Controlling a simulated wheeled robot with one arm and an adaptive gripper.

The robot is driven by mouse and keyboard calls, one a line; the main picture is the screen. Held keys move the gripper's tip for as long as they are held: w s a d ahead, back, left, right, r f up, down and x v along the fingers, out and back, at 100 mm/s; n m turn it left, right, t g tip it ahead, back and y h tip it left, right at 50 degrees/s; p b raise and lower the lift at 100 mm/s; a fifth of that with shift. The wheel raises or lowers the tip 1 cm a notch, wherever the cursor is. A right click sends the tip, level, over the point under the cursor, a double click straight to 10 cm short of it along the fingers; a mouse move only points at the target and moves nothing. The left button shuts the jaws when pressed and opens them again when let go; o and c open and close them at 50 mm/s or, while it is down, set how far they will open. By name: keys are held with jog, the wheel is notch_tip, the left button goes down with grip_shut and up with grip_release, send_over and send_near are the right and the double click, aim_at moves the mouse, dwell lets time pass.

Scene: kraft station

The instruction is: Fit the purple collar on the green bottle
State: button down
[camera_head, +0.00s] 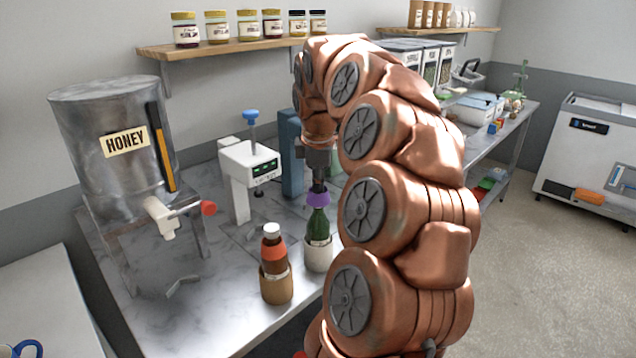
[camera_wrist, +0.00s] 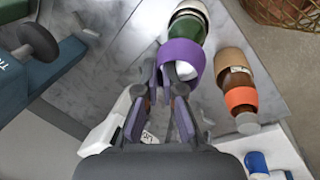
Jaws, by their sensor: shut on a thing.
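My gripper (camera_head: 318,185) points down and is shut on the purple collar (camera_head: 318,199), at the upper end of the green bottle (camera_head: 318,222). The bottle stands upright in a white holder (camera_head: 318,256) on the counter. In the wrist view, my fingertips (camera_wrist: 165,75) pinch the near left wall of the purple collar (camera_wrist: 178,50). A white top shows inside the ring, with the green bottle (camera_wrist: 187,23) beyond it. The collar looks over or around the bottle's top; how far down it sits I cannot tell. The bottle's neck is hidden.
A brown bottle with an orange collar (camera_head: 273,252) stands in a tan holder (camera_head: 277,287), close left of the green bottle. A white device with a blue knob (camera_head: 249,165) and a honey tank (camera_head: 115,150) stand behind and left. The counter's front left (camera_head: 190,325) is clear.

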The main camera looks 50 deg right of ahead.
jog(key=shift+f, duration=0.2)
dwell(0.5)
jog(key=c, duration=1.2)
grip_release()
jog(key=shift+c, duration=0.2)
jog(key=shift+o, duration=0.2)
jog(key=o, duration=0.6)
jog(key=shift+c, duration=0.2)
jog(key=shift+w+d+p+v, duration=0.15)
jog(key=shift+p+v, duration=0.35)
jog(key=shift+v, duration=0.35)
jog(key=shift+w+d+p+v, duration=0.15)
jog(key=shift+p+v, duration=0.3)
jog(key=shift+v, duration=0.35)
jog(key=p+v, duration=0.1)
jog(key=v, duration=0.1)
jog(key=p+v, duration=0.1)
jog(key=w+d+p+v, duration=0.1)
jog(key=v, duration=0.1)
jog(key=shift+s+r+p, duration=0.15)
jog(key=shift+r+p, duration=0.15)
jog(key=shift+r, duration=0.2)
